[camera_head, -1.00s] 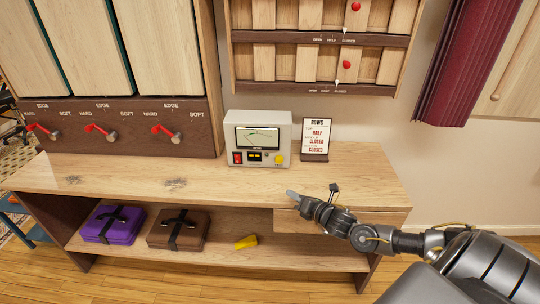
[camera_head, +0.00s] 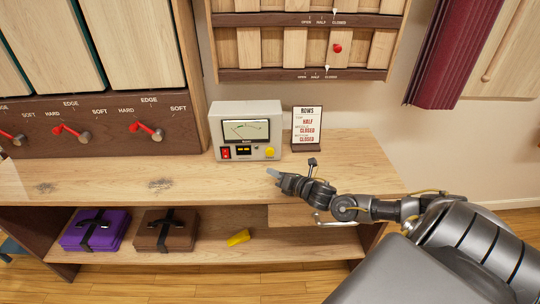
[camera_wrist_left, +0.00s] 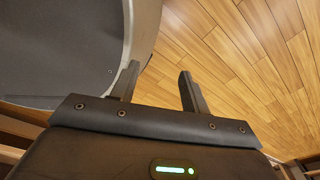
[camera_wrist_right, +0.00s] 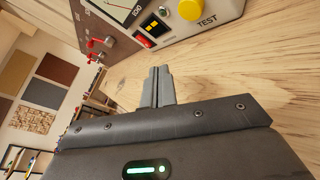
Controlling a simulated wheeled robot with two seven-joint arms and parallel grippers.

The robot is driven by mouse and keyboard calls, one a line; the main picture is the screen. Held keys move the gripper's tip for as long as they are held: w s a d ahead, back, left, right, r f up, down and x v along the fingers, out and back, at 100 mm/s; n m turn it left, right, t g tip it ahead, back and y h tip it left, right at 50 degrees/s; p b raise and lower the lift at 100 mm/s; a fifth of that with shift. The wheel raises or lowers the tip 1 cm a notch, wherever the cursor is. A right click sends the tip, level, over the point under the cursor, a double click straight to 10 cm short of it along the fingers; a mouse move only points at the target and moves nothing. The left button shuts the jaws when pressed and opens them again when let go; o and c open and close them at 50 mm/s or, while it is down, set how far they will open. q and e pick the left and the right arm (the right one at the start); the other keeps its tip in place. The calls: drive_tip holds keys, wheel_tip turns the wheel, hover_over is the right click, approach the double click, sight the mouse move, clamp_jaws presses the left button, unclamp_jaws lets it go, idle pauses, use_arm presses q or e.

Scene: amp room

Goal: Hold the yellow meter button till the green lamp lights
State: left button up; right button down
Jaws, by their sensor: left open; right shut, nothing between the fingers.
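The meter (camera_head: 218,131) is a pale box with a dial, standing on the wooden bench. Its round yellow button (camera_head: 270,152) is at the lower right of its front. The button also shows in the right wrist view (camera_wrist_right: 191,9), above the word TEST. A red switch and a dark panel with small yellow parts sit left of it. I see no lit green lamp on the meter. My right gripper (camera_head: 272,172) is shut and empty, just in front of and below the button, apart from it. My left gripper (camera_wrist_left: 159,72) is open and empty over the floor.
A small ROWS sign (camera_head: 307,129) stands right of the meter. The bench top (camera_head: 110,178) is clear in front. A purple case (camera_head: 82,243), a brown case (camera_head: 150,243) and a yellow object (camera_head: 238,237) lie on the shelf below. Red-handled levers (camera_head: 147,130) are at left.

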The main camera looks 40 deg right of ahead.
sight(270, 152)
drive_tip(key=w+d+b, duration=0.1)
drive_tip(key=w+d, duration=0.1)
drive_tip(key=w, duration=0.1)
drive_tip(key=shift+d+f+b, duration=0.2)
drive_tip(key=shift+d+b, duration=0.05)
drive_tip(key=shift+b, duration=0.15)
drive_tip(key=shift+w+d+b, duration=0.6)
drive_tip(key=shift+w+d, duration=0.05)
drive_tip(key=shift+w, duration=0.3)
drive_tip(key=shift+w+d+r, duration=0.15)
drive_tip(key=shift+w+d, duration=0.05)
drive_tip(key=shift+w, duration=0.05)
use_arm(q)
drive_tip(key=a+f, duration=0.3)
drive_tip(key=shift+w+f, duration=0.2)
drive_tip(key=shift+w, duration=0.1)
drive_tip(key=shift+s+d, duration=0.15)
drive_tip(key=shift+d, duration=0.2)
drive_tip(key=shift+a, duration=0.2)
drive_tip(key=shift+f+b, duration=0.15)
drive_tip(key=shift+b, duration=0.15)
use_arm(e)
drive_tip(key=shift+w+d, duration=0.15)
drive_tip(key=shift+w, duration=0.05)
use_arm(q)
drive_tip(key=shift+f, duration=0.1)
use_arm(e)
drive_tip(key=shift+w+d, duration=0.15)
drive_tip(key=shift+w, duration=0.05)
